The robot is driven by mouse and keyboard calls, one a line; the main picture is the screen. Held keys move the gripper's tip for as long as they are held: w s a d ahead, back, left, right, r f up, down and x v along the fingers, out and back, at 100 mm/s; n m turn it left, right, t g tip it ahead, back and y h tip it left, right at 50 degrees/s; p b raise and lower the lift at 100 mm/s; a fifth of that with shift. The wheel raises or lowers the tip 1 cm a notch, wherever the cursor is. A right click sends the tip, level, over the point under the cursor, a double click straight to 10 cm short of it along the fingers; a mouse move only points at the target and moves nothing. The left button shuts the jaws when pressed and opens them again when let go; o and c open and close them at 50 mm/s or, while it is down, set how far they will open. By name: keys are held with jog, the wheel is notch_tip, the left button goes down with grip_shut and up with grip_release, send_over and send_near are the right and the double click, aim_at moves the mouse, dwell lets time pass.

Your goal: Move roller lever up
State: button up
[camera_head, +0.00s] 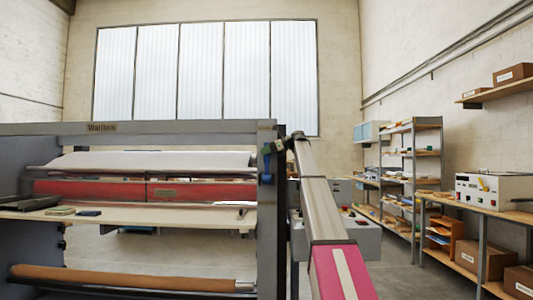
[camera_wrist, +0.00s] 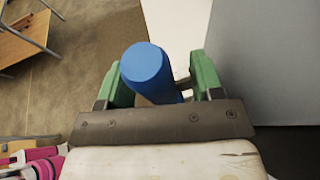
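The blue roller lever (camera_head: 266,168) is on the right end post of the grey laminator (camera_head: 265,215). In the wrist view its round blue handle (camera_wrist: 147,66) stands between my two green fingers, its near end overlapping the left finger. My gripper (camera_wrist: 158,72) is around the handle, with a narrow gap showing towards the right finger. It looks open, and contact on the left side is hidden. In the head view my gripper (camera_head: 276,149) is small and dark, beside the upper part of the lever.
The laminator has a white upper roll (camera_head: 150,160), a red roller bar (camera_head: 110,190) and a brown lower roll (camera_head: 120,278). A grey control box (camera_head: 365,235) stands behind my arm. Shelves (camera_head: 426,170) and a workbench (camera_head: 505,215) line the right wall. Floor is clear between them.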

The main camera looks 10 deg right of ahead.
jog(key=v, duration=1)
jog(key=shift+s+d, duration=0.15)
jog(key=shift+d, duration=0.2)
jog(key=shift+r, duration=0.15)
